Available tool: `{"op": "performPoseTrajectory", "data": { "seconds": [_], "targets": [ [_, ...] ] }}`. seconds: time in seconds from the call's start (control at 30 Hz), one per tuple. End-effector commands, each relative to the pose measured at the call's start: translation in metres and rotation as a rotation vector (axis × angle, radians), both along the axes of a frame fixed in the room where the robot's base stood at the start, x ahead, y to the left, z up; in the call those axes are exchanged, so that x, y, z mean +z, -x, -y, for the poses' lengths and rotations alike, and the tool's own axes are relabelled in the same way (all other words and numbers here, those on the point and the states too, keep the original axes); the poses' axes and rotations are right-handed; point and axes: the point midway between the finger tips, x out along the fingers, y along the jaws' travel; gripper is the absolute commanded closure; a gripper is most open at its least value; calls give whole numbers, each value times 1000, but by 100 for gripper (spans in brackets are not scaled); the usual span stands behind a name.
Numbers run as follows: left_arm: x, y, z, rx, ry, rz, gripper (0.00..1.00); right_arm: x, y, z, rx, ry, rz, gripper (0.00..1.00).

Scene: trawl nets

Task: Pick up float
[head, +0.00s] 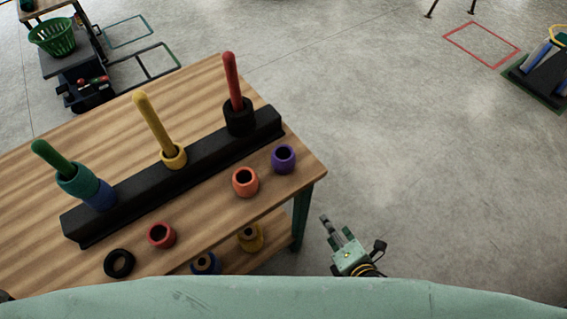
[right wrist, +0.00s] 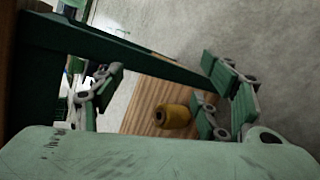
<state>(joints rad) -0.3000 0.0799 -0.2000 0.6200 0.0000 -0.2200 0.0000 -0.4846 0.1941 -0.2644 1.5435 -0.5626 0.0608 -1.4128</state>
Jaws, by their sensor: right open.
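Loose floats lie on the wooden table (head: 210,95): a purple float (head: 284,159), an orange float (head: 245,182), a red float (head: 161,235) and a black ring (head: 119,263). A yellow float (head: 250,238) and a blue float (head: 205,263) are on the lower shelf; the yellow one also shows in the right wrist view (right wrist: 173,116). My right gripper (head: 337,226) is open and empty, beside the table's right corner and apart from every float. It also shows in the right wrist view (right wrist: 160,85). My left gripper is not in view.
A black rack (head: 213,155) holds green, yellow and red pegs, with floats around their bases. A table leg (head: 301,215) stands left of my right gripper. A cart with a green basket (head: 52,37) is at the upper left.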

Motion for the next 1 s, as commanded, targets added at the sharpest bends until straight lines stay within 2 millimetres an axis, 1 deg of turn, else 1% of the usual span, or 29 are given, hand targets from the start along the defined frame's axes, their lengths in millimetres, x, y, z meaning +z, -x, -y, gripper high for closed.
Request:
{"op": "performPoseTrajectory", "data": {
  "seconds": [0.03,0.07,0.1,0.2,0.3,0.4,0.47,0.53,0.63,0.8,1.0],
  "targets": [
    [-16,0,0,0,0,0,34,27,-11,-15,112,114,142,33],
    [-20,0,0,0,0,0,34,47,-15,-23,172,188,224,33],
    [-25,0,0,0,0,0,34,72,-19,-33,242,285,333,33],
    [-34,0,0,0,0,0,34,128,-21,-54,369,503,569,33],
    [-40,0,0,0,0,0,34,170,-18,-68,437,669,742,33],
    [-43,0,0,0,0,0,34,195,-15,-76,468,770,844,33],
    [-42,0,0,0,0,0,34,203,-15,-79,476,804,877,33],
    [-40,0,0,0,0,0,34,208,-19,-83,479,818,892,33],
    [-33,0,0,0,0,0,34,211,-33,-91,479,819,895,33],
    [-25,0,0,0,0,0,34,210,-58,-106,478,818,891,33],
    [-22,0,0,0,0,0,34,208,-72,-116,478,815,888,33]
  ]
}}
